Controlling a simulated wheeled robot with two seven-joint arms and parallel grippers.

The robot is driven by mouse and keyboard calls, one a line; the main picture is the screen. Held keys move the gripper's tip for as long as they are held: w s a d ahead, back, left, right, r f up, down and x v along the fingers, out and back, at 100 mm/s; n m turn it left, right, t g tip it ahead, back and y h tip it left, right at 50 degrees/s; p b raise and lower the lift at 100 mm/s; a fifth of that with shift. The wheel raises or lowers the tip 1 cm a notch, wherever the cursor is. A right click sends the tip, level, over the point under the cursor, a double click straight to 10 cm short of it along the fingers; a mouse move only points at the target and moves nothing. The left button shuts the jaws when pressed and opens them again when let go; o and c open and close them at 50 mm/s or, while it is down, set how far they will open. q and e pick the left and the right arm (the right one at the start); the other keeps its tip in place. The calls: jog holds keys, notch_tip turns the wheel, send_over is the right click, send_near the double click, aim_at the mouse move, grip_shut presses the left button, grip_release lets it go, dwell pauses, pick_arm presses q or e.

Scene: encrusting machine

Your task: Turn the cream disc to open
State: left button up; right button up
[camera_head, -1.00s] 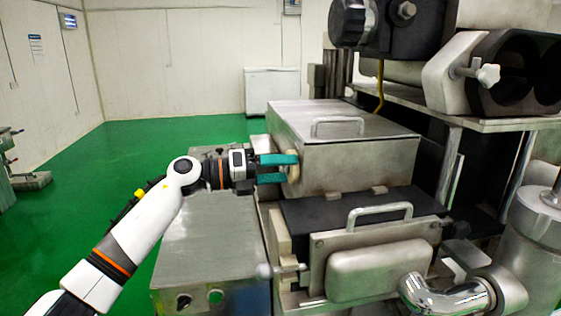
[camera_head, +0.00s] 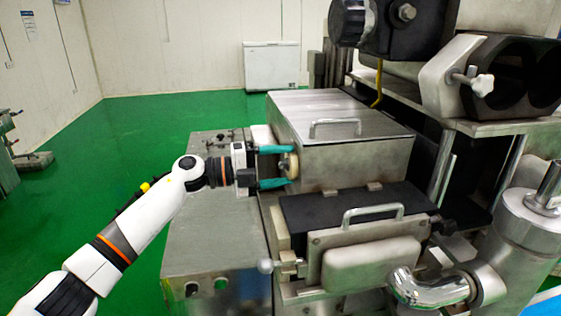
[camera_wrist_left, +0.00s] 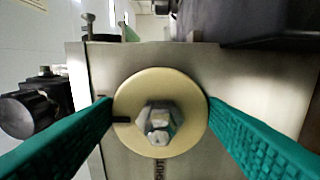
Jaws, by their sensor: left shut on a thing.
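The cream disc (camera_wrist_left: 140,84) is a flat round plate with a hex bolt (camera_wrist_left: 158,122) at its centre. It sits on the side wall of a metal box (camera_wrist_left: 235,70). A small dark mark shows at the disc's left edge. My left gripper (camera_head: 290,165) has its teal fingers on opposite sides of the disc, shut on its rim. In the wrist view the fingertips press at the disc's left and right edges. In the head view the disc (camera_head: 292,163) shows edge-on between the fingertips, one above the other. My right gripper is not in view.
The box has a lid with a handle (camera_head: 335,127). A lower hopper with a handle (camera_head: 373,212) stands in front. A metal cabinet (camera_head: 205,245) stands below my left arm. A black knob (camera_wrist_left: 35,108) is left of the disc. Green floor (camera_head: 120,140) lies open at left.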

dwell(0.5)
pick_arm(q)
jog(key=o, duration=1)
jog(key=shift+c, duration=0.2)
jog(key=shift+a, duration=0.1)
jog(key=shift+a+f, duration=0.1)
jog(key=shift+a, duration=0.1)
jog(key=s+a+b, duration=0.2)
jog(key=a+b, duration=0.3)
jog(key=a, duration=0.6)
jog(key=shift+a, duration=0.15)
jog(key=shift+s, duration=0.1)
